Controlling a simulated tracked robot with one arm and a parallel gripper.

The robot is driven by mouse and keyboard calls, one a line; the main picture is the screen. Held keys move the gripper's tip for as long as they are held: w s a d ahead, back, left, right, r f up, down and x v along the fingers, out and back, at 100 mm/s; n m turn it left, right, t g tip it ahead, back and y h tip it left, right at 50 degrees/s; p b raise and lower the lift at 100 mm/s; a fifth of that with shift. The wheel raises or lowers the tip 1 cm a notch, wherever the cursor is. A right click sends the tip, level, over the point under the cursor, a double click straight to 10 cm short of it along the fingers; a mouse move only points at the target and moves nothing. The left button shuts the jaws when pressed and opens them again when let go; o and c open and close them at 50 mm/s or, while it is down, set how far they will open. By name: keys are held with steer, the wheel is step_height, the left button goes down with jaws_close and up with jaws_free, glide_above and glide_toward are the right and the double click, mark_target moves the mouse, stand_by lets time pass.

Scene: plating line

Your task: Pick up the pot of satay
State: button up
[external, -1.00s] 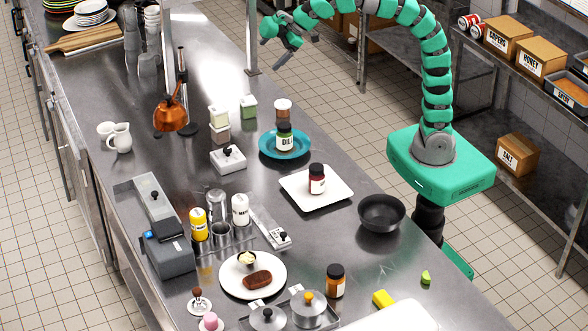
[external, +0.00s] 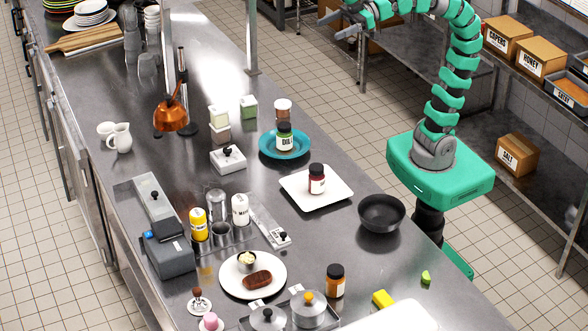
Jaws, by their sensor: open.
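I cannot read a satay label on any pot or jar. My gripper (external: 342,24) is open and empty at the top edge, far from these.
A black bowl (external: 381,214) sits near the counter's right edge. Yellow and white bottles (external: 240,210), a grey machine (external: 168,252) and lidded metal pots (external: 308,309) crowd the front. An orange heat lamp (external: 171,115) stands at left. Shelves with boxes (external: 510,36) are behind me.

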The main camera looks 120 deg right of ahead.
stand_by(0.3)
steer(key=w+d+f+m+g+h+b, duration=0.1)
steer(key=w+d+f+m+h+b, duration=0.2)
steer(key=d+f, duration=0.9)
steer(key=m+g+h+b, duration=0.4)
steer(key=m+h+b, duration=0.15)
steer(key=b, duration=0.95)
glide_toward(284, 103)
steer(key=x, duration=0.5)
steer(key=shift+w+a+r, duration=0.1)
steer(key=shift+w+r, duration=0.15)
steer(key=shift+w, duration=0.3)
steer(key=shift+w+d+f+b, duration=0.6)
steer(key=shift+w+d+f, duration=0.6)
steer(key=shift+d, duration=0.2)
steer(key=shift+w+d+f, duration=0.15)
steer(key=shift+w+d, duration=0.2)
steer(key=shift+w, duration=0.05)
steer(key=c, duration=0.9)
